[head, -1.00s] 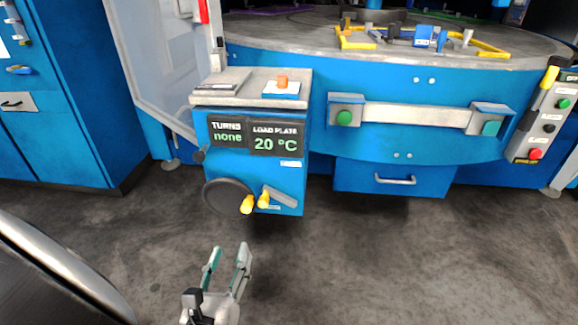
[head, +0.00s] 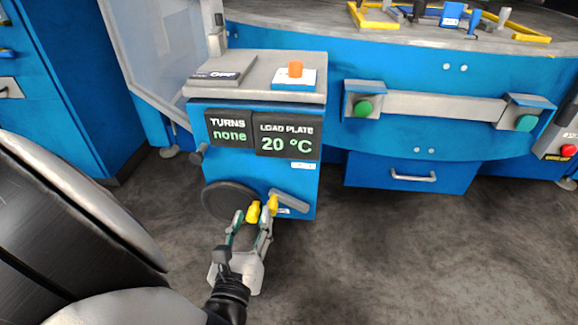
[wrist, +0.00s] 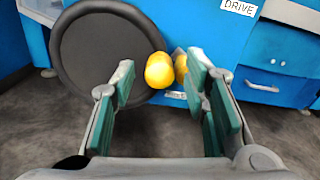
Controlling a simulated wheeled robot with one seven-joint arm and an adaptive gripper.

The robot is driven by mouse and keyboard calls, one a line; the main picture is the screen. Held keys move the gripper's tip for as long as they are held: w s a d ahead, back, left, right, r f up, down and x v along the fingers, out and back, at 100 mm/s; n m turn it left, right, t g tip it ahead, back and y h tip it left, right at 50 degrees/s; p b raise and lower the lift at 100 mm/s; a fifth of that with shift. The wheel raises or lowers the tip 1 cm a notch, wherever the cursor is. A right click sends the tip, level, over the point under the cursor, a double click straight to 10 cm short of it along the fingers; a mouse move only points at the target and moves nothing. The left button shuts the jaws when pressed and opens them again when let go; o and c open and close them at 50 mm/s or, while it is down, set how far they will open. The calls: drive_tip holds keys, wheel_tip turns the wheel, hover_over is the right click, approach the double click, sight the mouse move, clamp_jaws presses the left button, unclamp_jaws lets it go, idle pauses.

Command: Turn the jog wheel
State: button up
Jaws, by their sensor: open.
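The jog wheel (head: 222,200) is a dark round disc on the front of a blue control box (head: 265,180). It also shows in the wrist view (wrist: 100,45), left of centre. Its yellow knob (head: 252,213) sits at the wheel's lower right and shows in the wrist view (wrist: 159,70). My gripper (head: 250,217) is open. In the wrist view the yellow knobs appear between its fingers; I cannot tell whether it touches them.
The box displays (head: 262,134) read "TURNS none" and "LOAD PLATE 20 °C". An orange button (head: 295,69) is on the box top. A large blue machine (head: 420,140) with green buttons stands to the right. Open floor (head: 420,260) lies in front.

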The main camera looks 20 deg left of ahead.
clamp_jaws()
drive_tip(key=shift+f, duration=0.1)
drive_tip(key=shift+d+f+m+b, duration=0.1)
drive_tip(key=shift+f+m+b, duration=0.5)
drive_tip(key=shift+m+b, duration=0.4)
drive_tip(key=shift+a+f+m+b, duration=0.1)
drive_tip(key=shift+f+m+b, duration=0.45)
drive_tip(key=shift+m+b, duration=0.45)
drive_tip(key=shift+d+f+m+b, duration=0.1)
drive_tip(key=shift+f+m+b, duration=0.55)
drive_tip(key=shift+m, duration=0.55)
unclamp_jaws()
drive_tip(key=shift+r, duration=0.1)
